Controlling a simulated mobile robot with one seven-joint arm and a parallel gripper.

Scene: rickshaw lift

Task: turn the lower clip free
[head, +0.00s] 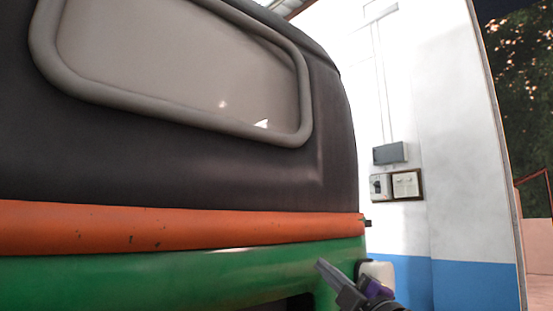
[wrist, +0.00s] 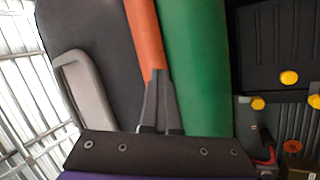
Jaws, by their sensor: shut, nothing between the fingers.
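My gripper (head: 320,264) is in front of the green lower body (head: 150,284) of the rickshaw, at the bottom right of the head view. In the wrist view its two fingers (wrist: 158,73) lie together, shut and empty. They point along the orange band (wrist: 145,35) and the edge of the green panel (wrist: 197,70). A dark panel at the right of the wrist view carries round yellow pieces, one at the upper right (wrist: 289,77) and one lower (wrist: 257,103). I cannot make out which part is the lower clip.
The dark canopy (head: 230,170) with its framed rear window (head: 180,65) fills the left of the head view. A white and blue wall (head: 455,180) with switch boxes (head: 393,185) stands behind at the right. A red piece (wrist: 266,150) shows at the wrist view's lower right.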

